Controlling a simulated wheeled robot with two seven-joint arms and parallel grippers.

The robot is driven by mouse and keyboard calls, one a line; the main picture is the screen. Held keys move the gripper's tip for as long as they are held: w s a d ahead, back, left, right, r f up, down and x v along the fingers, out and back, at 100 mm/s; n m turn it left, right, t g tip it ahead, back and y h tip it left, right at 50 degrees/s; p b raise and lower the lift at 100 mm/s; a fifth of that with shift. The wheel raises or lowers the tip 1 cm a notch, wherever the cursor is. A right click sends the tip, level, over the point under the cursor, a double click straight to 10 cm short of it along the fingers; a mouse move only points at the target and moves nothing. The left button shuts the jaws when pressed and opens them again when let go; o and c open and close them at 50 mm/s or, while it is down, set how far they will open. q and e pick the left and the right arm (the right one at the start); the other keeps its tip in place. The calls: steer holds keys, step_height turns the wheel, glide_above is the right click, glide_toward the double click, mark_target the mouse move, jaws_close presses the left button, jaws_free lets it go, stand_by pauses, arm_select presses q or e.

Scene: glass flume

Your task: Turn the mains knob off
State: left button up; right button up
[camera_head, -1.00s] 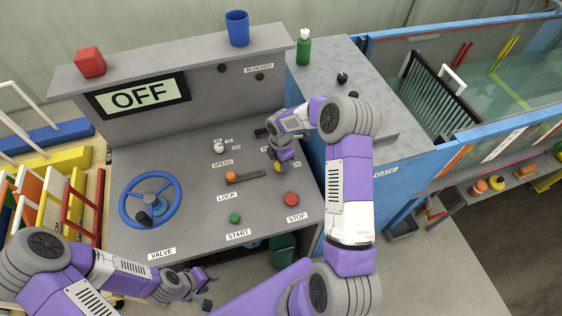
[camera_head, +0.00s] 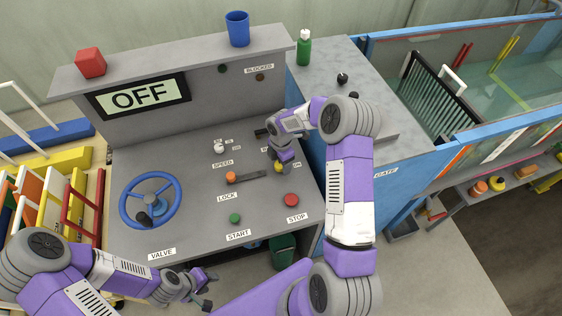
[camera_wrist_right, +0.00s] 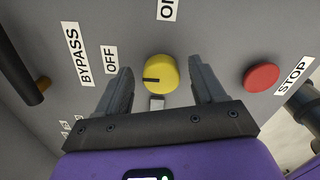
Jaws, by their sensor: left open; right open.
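The yellow mains knob (camera_wrist_right: 160,70) sits on the grey console panel in the right wrist view, with its dark mark pointing left, to the side of the OFF label (camera_wrist_right: 110,59). The ON label (camera_wrist_right: 167,9) is above it. My right gripper (camera_wrist_right: 160,82) is open, with one finger on each side of the knob and a gap showing on both sides. In the head view the knob (camera_head: 278,168) is partly hidden under my right gripper (camera_head: 281,164). My left gripper (camera_head: 207,288) is open and empty, low in front of the console.
A red stop button (camera_wrist_right: 262,77) is right of the knob. A dark lever (camera_wrist_right: 22,80) stands near the BYPASS label. The orange lock knob (camera_head: 231,177), green start button (camera_head: 235,217) and blue valve wheel (camera_head: 151,201) share the panel. The display (camera_head: 138,96) reads OFF.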

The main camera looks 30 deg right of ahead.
step_height(320, 180, up, 8)
steer(key=shift+f, duration=0.2)
stand_by(0.3)
stand_by(0.4)
